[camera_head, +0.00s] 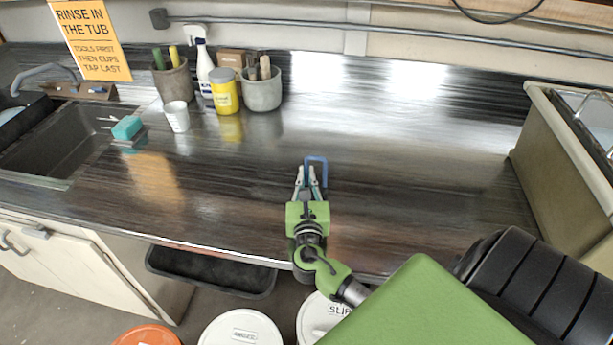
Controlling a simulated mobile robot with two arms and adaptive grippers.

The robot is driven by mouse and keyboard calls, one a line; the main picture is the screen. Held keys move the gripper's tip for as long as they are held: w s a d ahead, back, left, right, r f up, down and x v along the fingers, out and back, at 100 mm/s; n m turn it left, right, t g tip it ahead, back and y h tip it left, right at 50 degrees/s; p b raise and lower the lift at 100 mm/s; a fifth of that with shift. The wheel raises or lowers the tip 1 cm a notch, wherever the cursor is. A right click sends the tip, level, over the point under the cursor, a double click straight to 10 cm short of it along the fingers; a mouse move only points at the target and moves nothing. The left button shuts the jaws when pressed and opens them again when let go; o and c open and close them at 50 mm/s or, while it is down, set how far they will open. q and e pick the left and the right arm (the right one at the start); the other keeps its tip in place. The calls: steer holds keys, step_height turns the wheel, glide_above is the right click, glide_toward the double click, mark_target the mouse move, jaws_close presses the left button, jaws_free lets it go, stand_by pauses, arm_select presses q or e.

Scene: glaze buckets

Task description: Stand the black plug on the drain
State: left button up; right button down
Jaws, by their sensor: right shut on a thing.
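My right gripper (308,176) is over the middle of the dark counter, its arm coming in from the lower right. It is shut on a blue loop-shaped thing (318,159), which stands out beyond the fingertips. The fingers cover much of what is held, so I cannot tell its whole shape. I cannot make out a black plug anywhere. The sink basin (70,140) is at the far left, well away from the gripper. Its inside is dark and I cannot make out the drain. My left gripper is not in view.
A white cup (176,116), a teal sponge (127,127), a yellow jar (224,91), a spray bottle (204,65) and two tool pots stand between the sink and the gripper. The counter's (420,160) middle and right are clear. Lidded buckets (241,328) stand below its front edge.

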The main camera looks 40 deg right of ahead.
steer(key=shift+f, duration=0.15)
steer(key=c, duration=2.2)
jaws_free()
